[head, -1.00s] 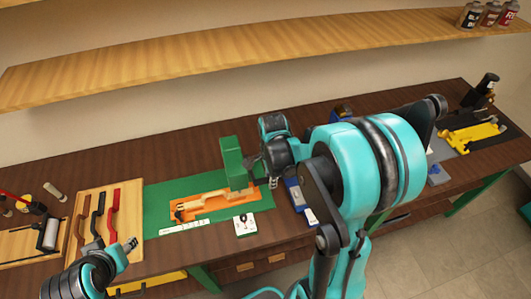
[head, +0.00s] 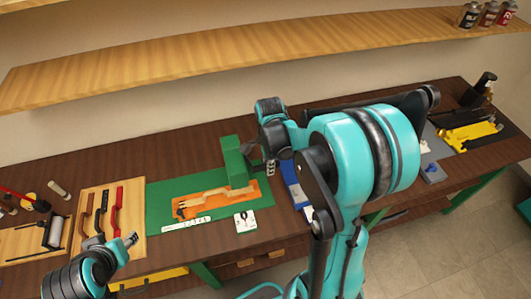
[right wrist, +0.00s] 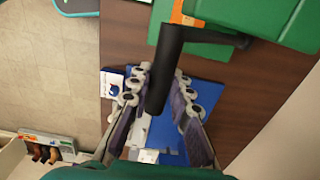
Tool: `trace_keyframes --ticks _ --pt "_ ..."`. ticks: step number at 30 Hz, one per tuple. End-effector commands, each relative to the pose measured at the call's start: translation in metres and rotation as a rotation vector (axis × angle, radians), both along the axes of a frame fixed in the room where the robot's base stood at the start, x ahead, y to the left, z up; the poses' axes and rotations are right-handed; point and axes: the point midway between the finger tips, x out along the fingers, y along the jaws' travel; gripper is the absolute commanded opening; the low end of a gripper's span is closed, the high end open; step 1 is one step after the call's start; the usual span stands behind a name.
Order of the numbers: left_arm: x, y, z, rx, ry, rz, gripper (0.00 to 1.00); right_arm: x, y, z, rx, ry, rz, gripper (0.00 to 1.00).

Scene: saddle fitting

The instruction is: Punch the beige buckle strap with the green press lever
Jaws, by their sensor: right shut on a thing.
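The green press (head: 232,158) stands upright on the bench. The beige buckle strap (head: 205,197) lies on an orange base (head: 190,211), its right part running toward the press foot; I cannot tell whether it has a punched hole. My right gripper (head: 270,167) is just right of the press. In the right wrist view, the lever's black grip (right wrist: 167,65) runs between the fingers of my right gripper (right wrist: 158,98), which is shut on it. A piece of the green press (right wrist: 280,20) shows at the top right. My left gripper (head: 130,239) is at the lower left, its finger gap unclear.
A wooden board (head: 131,196) with brown, black and red strips lies left of the green mat (head: 160,190). A white ruler (head: 187,224) and white card (head: 245,222) lie before the base. A blue tray (head: 293,183) lies right of the press. A shelf (head: 200,60) spans the wall above.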

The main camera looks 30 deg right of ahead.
Motion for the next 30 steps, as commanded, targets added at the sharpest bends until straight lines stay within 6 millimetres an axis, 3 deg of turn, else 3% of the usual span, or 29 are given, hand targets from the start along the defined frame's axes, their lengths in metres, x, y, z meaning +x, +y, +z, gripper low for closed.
trace_keyframes --ticks 21,30 --pt "0.000 0.000 0.013 0.000 0.000 0.000 0.41 0.030 -0.007 0.024 0.000 -0.003 0.001 0.03" --pt "0.000 0.000 0.013 0.000 0.000 0.000 0.41 0.035 -0.009 0.026 -0.001 -0.008 0.000 0.09"
